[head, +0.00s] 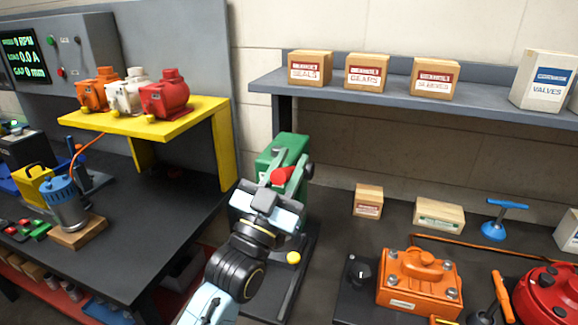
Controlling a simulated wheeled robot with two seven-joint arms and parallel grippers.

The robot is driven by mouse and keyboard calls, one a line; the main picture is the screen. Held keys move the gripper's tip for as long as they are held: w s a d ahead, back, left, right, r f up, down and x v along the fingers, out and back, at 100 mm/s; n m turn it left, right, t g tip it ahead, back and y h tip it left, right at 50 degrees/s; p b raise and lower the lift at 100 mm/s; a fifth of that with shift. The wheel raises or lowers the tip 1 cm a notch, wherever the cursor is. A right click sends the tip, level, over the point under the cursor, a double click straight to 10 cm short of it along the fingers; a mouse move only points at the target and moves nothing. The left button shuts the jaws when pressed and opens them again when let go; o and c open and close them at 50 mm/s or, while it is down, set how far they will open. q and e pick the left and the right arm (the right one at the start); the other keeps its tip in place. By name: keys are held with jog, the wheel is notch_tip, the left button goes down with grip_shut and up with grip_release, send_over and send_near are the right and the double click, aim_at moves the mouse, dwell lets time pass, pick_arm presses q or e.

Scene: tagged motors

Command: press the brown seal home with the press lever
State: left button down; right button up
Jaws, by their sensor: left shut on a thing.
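My left gripper (281,180) is shut at the red knob (283,175) of the press lever, in front of the green body. My gripper and wrist cover much of the press, including its middle and part of its dark base (289,290). I cannot make out the brown seal; the area under the press is hidden behind my arm. My right gripper is out of view.
A yellow shelf (200,118) with small orange, white and red motors stands left of the press. A blue motor (65,205) sits on a wooden block. On the right bench are an orange housing (420,282) and a red housing (548,296). Boxes line a grey shelf (390,92).

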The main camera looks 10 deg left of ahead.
pick_arm(q)
jog(key=c, duration=1.2)
grip_release()
jog(key=shift+s+f, duration=0.1)
jog(key=b+v, duration=0.2)
jog(key=v, duration=1.1)
jog(key=shift+a, duration=0.1)
